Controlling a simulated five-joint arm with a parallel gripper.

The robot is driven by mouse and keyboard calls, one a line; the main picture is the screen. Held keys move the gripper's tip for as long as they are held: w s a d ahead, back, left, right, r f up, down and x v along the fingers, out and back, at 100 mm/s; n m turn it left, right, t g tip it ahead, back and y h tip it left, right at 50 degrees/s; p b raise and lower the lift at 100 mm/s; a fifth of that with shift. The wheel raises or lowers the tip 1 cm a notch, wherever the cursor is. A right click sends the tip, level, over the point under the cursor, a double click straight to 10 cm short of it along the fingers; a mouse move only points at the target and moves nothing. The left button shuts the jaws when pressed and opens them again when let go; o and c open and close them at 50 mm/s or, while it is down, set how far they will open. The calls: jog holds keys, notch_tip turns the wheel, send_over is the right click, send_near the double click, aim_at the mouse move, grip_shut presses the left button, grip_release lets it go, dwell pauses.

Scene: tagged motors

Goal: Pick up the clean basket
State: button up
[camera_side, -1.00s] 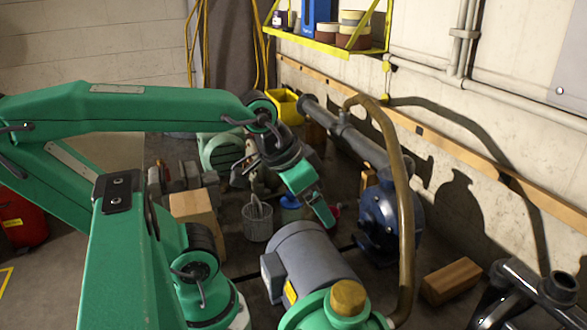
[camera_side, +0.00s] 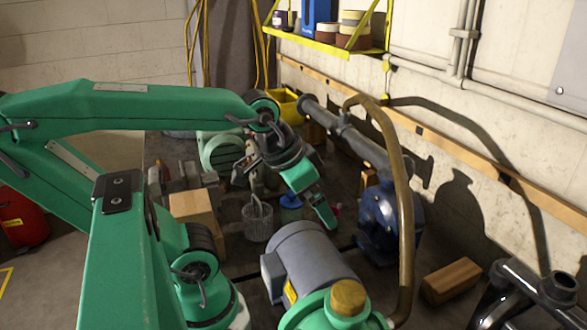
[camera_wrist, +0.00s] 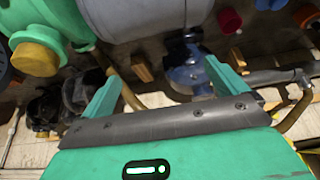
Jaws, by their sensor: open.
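A grey wire-mesh basket (camera_side: 257,224) with a raised handle stands upright on the bench in the side view, left of the grey motor and right of a wooden block. I cannot make it out in the wrist view. My gripper (camera_side: 319,204) is to the right of the basket, above the bench and apart from it. In the wrist view my gripper (camera_wrist: 164,86) shows two green fingers spread wide with nothing held between them. Whether the basket is clean is too small to tell.
A grey motor (camera_side: 308,262) lies right of the basket. A blue pump (camera_side: 388,218) and a curved brown hose (camera_side: 405,220) stand farther right. A wooden block (camera_side: 196,217) is left of the basket.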

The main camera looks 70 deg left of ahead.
jog(key=n+g, duration=0.3)
jog(key=g, duration=0.2)
send_near(256, 214)
jog(key=d, duration=0.2)
jog(key=d+r, duration=0.1)
jog(key=d, duration=0.1)
jog(key=shift+w+d, duration=0.1)
jog(key=shift+d, duration=0.2)
jog(key=shift+s+a+f+g, duration=0.2)
jog(key=shift+s+a+g, duration=0.1)
jog(key=shift+a, duration=0.05)
jog(key=shift+f, duration=3.9)
jog(key=c, duration=1.1)
